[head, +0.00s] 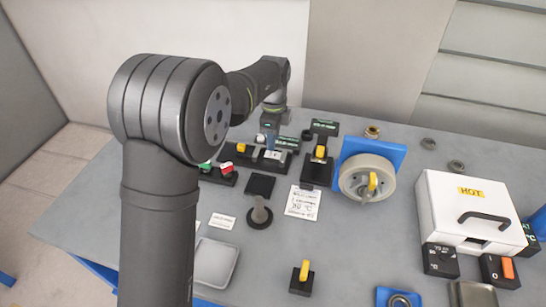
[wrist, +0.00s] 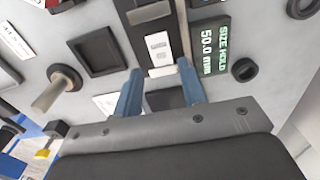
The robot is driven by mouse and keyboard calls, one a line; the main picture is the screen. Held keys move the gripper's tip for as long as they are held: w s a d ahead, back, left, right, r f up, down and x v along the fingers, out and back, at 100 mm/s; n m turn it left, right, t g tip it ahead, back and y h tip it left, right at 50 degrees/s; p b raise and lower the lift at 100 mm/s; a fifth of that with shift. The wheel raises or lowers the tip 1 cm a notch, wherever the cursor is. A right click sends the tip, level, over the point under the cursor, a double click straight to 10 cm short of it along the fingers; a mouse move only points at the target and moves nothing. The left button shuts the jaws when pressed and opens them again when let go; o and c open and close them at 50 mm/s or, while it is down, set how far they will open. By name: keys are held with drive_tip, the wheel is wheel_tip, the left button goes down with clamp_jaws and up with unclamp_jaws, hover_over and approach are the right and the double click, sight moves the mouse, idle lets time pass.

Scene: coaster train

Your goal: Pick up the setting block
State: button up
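My gripper (wrist: 159,74) shows in the wrist view with its two blue fingers spread apart and nothing clearly held between them. A small pale block (wrist: 158,46) with grey marks, which may be the setting block, sits in a dark holder just beyond the fingertips. I cannot tell whether the fingers touch it. A dark square piece (wrist: 164,98) shows between the fingers, nearer the palm. In the head view my gripper (head: 270,146) is low over the dark fixture at the back of the bench, and the block is not clearly visible there.
A green-lettered sign (wrist: 215,45) reading "SIZE HOLD 50.0 mm" stands right of the fingers. A square black tray (wrist: 98,52) and a grey post (wrist: 56,90) lie to the left. In the head view, a handwheel (head: 352,181) and a white "HOT" box (head: 450,205) stand to the right.

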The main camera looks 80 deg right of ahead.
sight(273, 155)
drive_tip(key=shift+f, duration=3.05)
clamp_jaws()
